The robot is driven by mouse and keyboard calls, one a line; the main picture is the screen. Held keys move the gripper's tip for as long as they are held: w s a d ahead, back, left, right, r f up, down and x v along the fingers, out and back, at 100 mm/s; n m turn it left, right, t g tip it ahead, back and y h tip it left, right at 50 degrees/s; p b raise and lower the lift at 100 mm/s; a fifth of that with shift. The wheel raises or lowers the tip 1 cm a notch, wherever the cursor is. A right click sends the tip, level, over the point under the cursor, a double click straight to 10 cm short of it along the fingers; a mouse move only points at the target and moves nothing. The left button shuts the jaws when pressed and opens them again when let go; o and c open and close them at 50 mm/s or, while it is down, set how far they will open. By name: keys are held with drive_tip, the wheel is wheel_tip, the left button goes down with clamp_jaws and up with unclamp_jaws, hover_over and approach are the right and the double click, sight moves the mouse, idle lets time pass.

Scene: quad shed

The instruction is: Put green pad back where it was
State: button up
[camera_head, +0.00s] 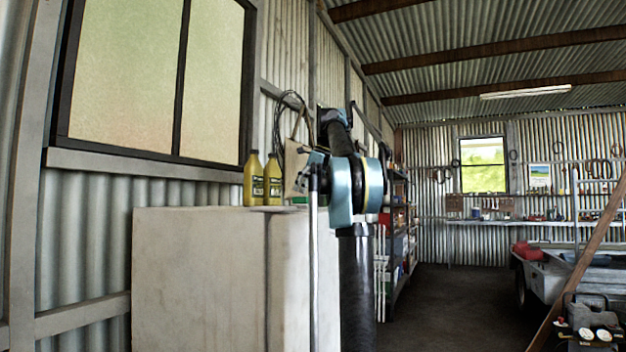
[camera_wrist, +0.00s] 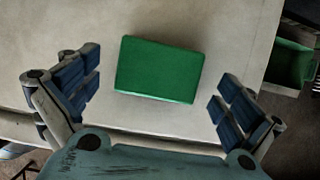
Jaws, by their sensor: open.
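The green pad (camera_wrist: 159,70) is a flat rectangular block lying on a pale surface (camera_wrist: 235,35) in the wrist view. In the head view, a thin green sliver (camera_head: 299,200) shows on top of the pale cabinet (camera_head: 200,275), partly hidden. My gripper (camera_wrist: 158,95) is open, with its blue-padded fingers spread to the left and right of the pad. Nothing is between the fingers in their grip, and gaps show on both sides of the pad. In the head view my gripper (camera_head: 306,165) is above the cabinet's right end, partly hidden by my arm.
Two yellow bottles (camera_head: 264,180) stand on the cabinet against the corrugated wall, left of my gripper. A green thing (camera_wrist: 293,65) lies beyond the surface's right edge in the wrist view. Shelving (camera_head: 402,240) and a trailer (camera_head: 570,280) are farther back, with open floor between.

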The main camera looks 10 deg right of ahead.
drive_tip(key=v, duration=0.8)
drive_tip(key=shift+r, duration=0.25)
drive_tip(key=shift+s, duration=0.15)
